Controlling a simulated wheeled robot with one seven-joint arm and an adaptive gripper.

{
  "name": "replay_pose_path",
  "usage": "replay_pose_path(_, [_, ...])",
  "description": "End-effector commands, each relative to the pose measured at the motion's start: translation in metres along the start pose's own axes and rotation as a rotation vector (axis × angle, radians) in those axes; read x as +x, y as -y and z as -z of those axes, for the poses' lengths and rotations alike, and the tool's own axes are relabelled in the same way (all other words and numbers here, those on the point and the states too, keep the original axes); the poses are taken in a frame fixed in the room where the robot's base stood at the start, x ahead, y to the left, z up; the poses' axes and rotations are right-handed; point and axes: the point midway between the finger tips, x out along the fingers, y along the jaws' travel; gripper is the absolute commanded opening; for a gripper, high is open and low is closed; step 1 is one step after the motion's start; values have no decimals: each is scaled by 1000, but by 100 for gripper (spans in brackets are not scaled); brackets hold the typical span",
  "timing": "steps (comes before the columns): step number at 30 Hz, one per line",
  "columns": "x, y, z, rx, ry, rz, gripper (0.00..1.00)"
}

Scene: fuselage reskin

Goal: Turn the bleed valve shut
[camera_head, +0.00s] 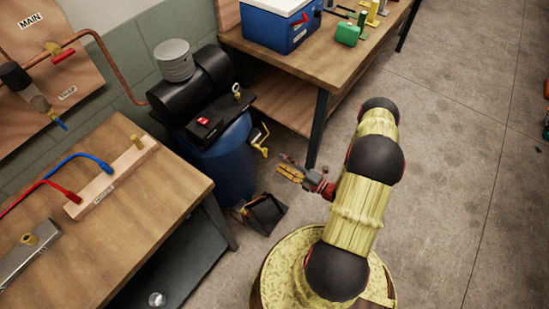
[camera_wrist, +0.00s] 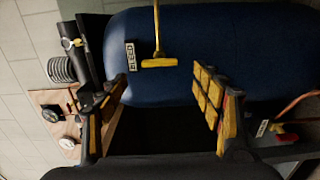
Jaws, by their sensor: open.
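The bleed valve shows in the wrist view as a yellow T-shaped handle (camera_wrist: 159,62) on a thin yellow stem, in front of the blue tank (camera_wrist: 190,30). A white BLEED label (camera_wrist: 131,56) is just left of it. In the head view the yellow valve (camera_head: 263,139) sticks out from the right side of the blue tank (camera_head: 228,160). My gripper (camera_head: 284,168) is to the right of the valve and a little lower, apart from it. In the wrist view my gripper (camera_wrist: 160,84) is open and empty, with the handle beyond and between its fingertips.
A black compressor head (camera_head: 190,88) tops the tank. A wooden workbench (camera_head: 330,48) with a blue cooler (camera_head: 280,22) stands behind, its dark leg (camera_head: 318,130) close to my gripper. Another wooden bench (camera_head: 120,235) is at left. A small black open box (camera_head: 265,213) lies below.

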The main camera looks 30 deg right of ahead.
Motion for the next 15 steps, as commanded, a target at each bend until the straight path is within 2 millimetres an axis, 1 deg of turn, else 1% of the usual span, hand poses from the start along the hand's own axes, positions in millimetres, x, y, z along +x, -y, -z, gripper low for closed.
replay_pose_path(1, [-8,0,-1,0,4,0,67])
replay_pose_path(6, [-22,0,0,0,1,0,67])
replay_pose_path(10, [-26,0,0,0,0,0,67])
replay_pose_path(15, [-27,0,0,0,0,0,67])
